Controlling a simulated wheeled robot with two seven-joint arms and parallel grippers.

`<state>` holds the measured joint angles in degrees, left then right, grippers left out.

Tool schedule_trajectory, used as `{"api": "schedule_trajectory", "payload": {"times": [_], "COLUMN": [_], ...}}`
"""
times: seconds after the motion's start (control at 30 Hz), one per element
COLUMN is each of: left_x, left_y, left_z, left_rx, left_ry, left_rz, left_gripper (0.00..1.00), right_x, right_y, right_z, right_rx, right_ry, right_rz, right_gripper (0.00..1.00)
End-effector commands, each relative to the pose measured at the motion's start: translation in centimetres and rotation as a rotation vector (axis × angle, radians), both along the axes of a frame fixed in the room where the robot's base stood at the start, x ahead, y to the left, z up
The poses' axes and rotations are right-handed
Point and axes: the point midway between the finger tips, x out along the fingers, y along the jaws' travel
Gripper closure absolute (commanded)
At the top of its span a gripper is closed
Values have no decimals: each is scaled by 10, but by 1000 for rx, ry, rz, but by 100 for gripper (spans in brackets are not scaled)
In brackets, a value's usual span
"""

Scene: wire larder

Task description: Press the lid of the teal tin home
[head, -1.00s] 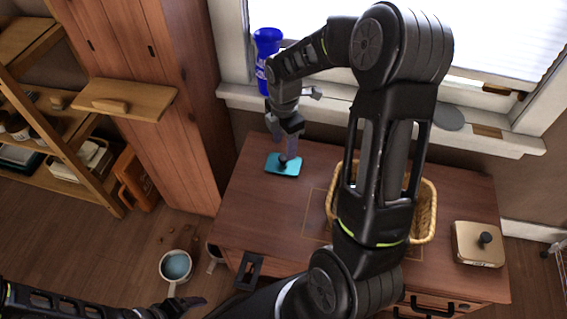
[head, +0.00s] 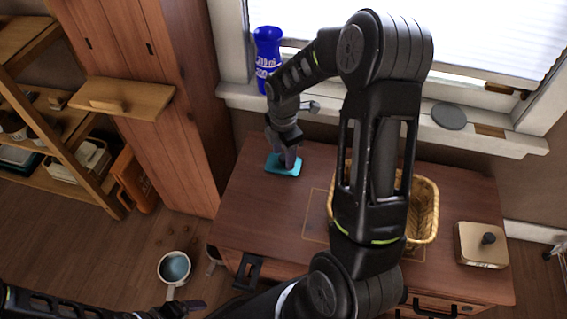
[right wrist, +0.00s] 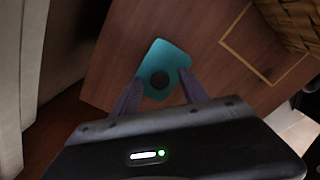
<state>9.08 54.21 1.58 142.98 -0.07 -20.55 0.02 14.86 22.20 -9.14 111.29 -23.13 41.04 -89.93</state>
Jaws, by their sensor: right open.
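The teal tin (head: 272,167) sits on the wooden cabinet top near its far left corner. In the right wrist view its teal lid (right wrist: 165,56) has a round dark knob (right wrist: 160,80). My right gripper (head: 287,157) is over the tin and hides part of it. In the right wrist view my right gripper (right wrist: 160,88) is open, with a finger on each side of the knob. I cannot tell whether the fingers touch the lid, or how the lid sits. My left gripper (head: 185,306) is at the bottom left, low and away from the tin; its jaws are unclear.
A wicker basket (head: 427,210) stands right of the tin, partly behind my right arm. A cream tin with a black knob (head: 481,247) is at the far right. A blue bottle (head: 267,50) and grey disc (head: 449,116) are on the windowsill. A pale mug (head: 174,268) is low left.

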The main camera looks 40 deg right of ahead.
Motion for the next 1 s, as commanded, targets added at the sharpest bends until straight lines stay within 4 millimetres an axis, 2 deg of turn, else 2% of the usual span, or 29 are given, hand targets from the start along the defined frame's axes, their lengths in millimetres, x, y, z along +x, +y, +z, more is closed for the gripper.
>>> {"api": "schedule_trajectory", "payload": {"times": [0.07,0.7,1.0], "left_x": [0,0,0], "left_y": [0,0,0], "left_z": [0,0,0], "left_rx": [0,0,0], "left_ry": [0,0,0], "left_rz": [0,0,0], "left_gripper": [15,15,15], "right_x": [0,0,0], "right_y": [0,0,0], "right_z": [0,0,0], "right_rx": [0,0,0], "right_ry": [0,0,0], "right_rz": [0,0,0], "right_gripper": [48,100,100]}}
